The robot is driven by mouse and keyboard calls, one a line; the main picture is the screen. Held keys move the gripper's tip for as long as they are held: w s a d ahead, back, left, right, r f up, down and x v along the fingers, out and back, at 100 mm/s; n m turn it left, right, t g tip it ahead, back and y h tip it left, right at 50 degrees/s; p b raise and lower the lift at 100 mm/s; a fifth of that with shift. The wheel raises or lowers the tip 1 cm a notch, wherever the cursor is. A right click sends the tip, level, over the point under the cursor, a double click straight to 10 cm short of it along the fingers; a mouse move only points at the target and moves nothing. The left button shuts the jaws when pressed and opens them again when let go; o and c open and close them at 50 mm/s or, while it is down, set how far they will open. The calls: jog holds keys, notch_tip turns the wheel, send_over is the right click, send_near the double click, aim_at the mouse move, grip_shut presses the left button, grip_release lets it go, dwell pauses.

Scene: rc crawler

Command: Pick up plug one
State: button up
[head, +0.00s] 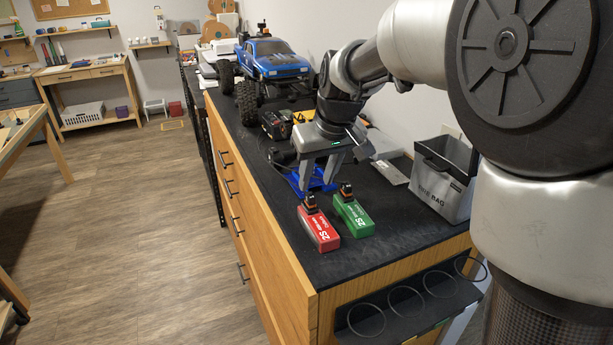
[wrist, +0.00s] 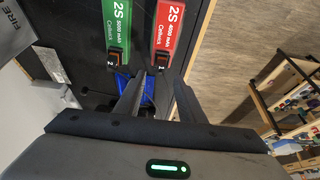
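A red 2S battery (head: 320,232) and a green 2S battery (head: 354,218) lie side by side on the dark bench top. A black-and-orange plug (head: 310,203) stands at the red battery's far end; it shows in the wrist view (wrist: 161,60) with a small white mark that looks like a 1. A similar plug (head: 346,190) is at the green battery's end, marked with what looks like a 2 in the wrist view (wrist: 116,62). My gripper (head: 318,182) is open and empty, fingers pointing down, just beyond the plugs. A blue stand (head: 297,180) is partly hidden by the fingers.
A blue RC truck (head: 270,62) stands further back on the bench. A grey fire bag (head: 440,185) is at the right, beside a grey tray (head: 392,169). Ring holders (head: 405,302) hang on the bench's near side. The bench top left of the red battery is clear.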

aim_at(311, 196)
jog(key=shift+x, duration=3.4)
jog(key=shift+s, duration=0.1)
grip_shut()
